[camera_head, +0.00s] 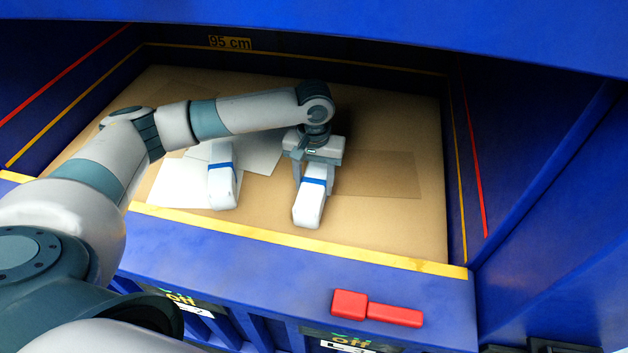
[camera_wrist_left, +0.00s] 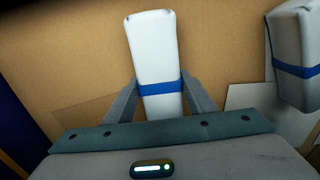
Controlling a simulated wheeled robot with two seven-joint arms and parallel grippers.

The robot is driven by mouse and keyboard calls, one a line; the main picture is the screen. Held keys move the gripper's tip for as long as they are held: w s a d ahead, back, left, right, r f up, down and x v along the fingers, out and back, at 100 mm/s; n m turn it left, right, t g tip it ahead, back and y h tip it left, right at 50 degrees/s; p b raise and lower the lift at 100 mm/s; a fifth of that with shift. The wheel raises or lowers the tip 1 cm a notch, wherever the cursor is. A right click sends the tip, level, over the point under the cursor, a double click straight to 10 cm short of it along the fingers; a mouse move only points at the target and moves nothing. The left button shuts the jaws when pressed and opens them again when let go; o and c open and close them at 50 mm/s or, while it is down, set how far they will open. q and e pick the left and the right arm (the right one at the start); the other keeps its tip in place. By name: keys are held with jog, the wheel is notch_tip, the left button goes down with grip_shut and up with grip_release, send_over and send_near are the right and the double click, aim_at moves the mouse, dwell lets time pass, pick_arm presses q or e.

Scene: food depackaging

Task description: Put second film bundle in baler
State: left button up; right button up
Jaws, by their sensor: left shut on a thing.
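My left gripper (camera_head: 313,180) is inside the blue baler (camera_head: 300,262), low over its cardboard-brown floor (camera_head: 390,215). It is shut on a white film bundle (camera_head: 308,207) with a blue band; the wrist view also shows the bundle (camera_wrist_left: 153,50) between the two fingers (camera_wrist_left: 162,92). I cannot tell whether the bundle touches the floor. Another white film bundle (camera_head: 222,187) with a blue band lies to the left, on white sheets (camera_head: 175,188); it also shows at the right of the wrist view (camera_wrist_left: 297,50). My right gripper is not in view.
Yellow edging (camera_head: 300,243) runs along the baler's front lip. A red handle (camera_head: 376,308) sits on the front face. Blue side walls with red and yellow lines enclose the chamber. The floor right of the held bundle is free apart from a thin brown sheet (camera_head: 385,174).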

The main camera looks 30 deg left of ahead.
aim_at(314, 182)
pick_arm(q)
jog(key=o, duration=1.1)
jog(key=shift+r, duration=0.45)
notch_tip(314, 182, up, 11)
jog(key=b, duration=0.3)
jog(key=shift+r, duration=0.15)
